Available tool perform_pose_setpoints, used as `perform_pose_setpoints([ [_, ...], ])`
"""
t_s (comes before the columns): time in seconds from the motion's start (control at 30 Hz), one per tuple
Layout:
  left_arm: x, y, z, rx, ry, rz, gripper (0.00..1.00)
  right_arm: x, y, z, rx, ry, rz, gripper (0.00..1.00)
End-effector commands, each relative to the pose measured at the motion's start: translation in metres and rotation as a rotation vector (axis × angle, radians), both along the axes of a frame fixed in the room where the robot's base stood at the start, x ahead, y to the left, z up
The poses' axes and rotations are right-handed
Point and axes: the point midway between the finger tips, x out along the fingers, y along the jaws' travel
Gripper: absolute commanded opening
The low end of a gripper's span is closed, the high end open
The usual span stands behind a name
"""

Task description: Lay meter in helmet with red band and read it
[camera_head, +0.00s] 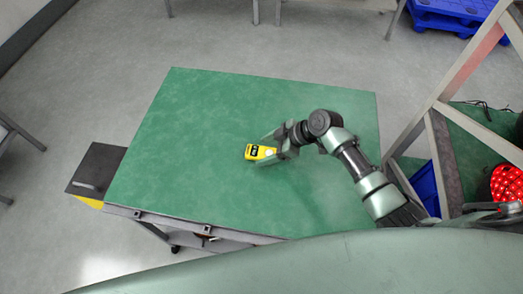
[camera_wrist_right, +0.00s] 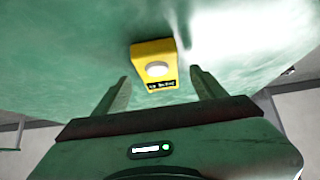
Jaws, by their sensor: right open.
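A yellow meter (camera_head: 260,152) with a dark display lies on the green table top (camera_head: 190,130), right of its middle. In the right wrist view the meter (camera_wrist_right: 154,66) shows a pale round spot and a dark strip with markings. My right gripper (camera_head: 267,151) is open at the meter. In the wrist view its two fingers (camera_wrist_right: 162,88) stand apart, with the meter's near end at the gap between their tips; I see no contact. My left gripper is not in view. No helmet with a red band can be made out for sure.
A red, dotted round object (camera_head: 507,182) is cut off at the right edge, by a pale metal frame (camera_head: 446,150). A blue bin (camera_head: 425,188) sits low beside the frame. A dark box (camera_head: 97,168) adjoins the table's left side. The table's left half is clear.

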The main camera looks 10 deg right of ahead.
Motion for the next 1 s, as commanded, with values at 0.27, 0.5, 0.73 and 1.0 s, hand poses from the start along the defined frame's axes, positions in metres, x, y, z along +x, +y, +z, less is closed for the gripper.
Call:
perform_pose_setpoints([
  [0.27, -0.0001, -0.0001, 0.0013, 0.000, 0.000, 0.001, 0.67, 0.0021, 0.0053, -0.0075, -0.002, -0.002, 0.002, 0.71],
  [0.5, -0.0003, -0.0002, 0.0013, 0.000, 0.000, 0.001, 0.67, 0.0021, 0.0052, -0.0072, -0.002, -0.002, 0.001, 0.24],
  [0.73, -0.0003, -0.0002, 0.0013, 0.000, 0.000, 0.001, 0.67, 0.0023, 0.0053, -0.0068, -0.002, -0.002, 0.001, 0.00],
  [1.0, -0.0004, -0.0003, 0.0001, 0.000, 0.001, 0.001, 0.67, 0.0028, 0.0051, 0.0023, -0.002, -0.004, 0.002, 0.00],
])
